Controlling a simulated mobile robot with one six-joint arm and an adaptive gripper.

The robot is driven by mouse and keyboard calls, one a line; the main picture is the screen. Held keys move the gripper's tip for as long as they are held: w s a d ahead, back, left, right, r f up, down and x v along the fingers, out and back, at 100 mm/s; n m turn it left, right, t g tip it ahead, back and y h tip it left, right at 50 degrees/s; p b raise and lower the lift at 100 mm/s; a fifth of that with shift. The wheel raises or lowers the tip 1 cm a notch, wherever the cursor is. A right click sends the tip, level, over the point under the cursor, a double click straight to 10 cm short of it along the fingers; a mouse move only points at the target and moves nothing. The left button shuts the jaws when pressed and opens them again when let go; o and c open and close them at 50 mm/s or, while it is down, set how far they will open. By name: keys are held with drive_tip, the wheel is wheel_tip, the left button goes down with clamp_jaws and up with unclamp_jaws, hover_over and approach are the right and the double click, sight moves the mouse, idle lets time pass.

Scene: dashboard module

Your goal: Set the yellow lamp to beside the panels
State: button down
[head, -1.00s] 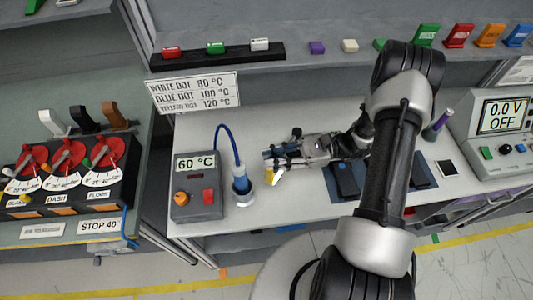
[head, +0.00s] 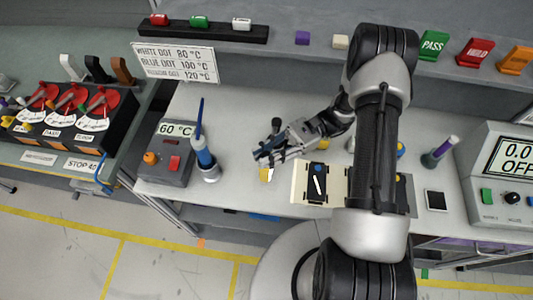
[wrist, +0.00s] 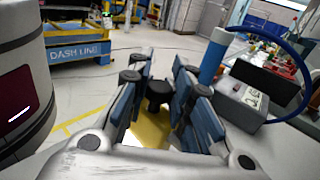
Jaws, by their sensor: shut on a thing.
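My gripper (head: 268,153) is shut on a yellow thing (head: 266,174), which I take to be the yellow lamp, above the pale bench (head: 228,125). Its yellow part shows below the fingers in the head view. In the wrist view a yellow face (wrist: 150,132) and a black knob (wrist: 158,88) show between the blue-padded fingers; the rest is hidden. The cream panels (head: 299,184) lie on the bench to the right of my gripper, with a dark block (head: 318,182) on them. My arm hides part of the panels' right side.
A blue cylinder in a white holder (head: 205,162) and a grey 60 °C box (head: 167,160) stand left of my gripper. A purple-topped bottle (head: 440,150), a white-framed dark tile (head: 436,201) and a meter (head: 505,165) stand to the right. The bench behind my gripper is mostly clear.

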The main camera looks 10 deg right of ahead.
drive_tip(key=shift+w+d+r, duration=0.1)
drive_tip(key=shift+w+r, duration=0.05)
drive_tip(key=shift+w, duration=0.05)
drive_tip(key=c, duration=1.4)
unclamp_jaws()
drive_tip(key=shift+c, duration=0.2)
drive_tip(key=shift+s, duration=0.1)
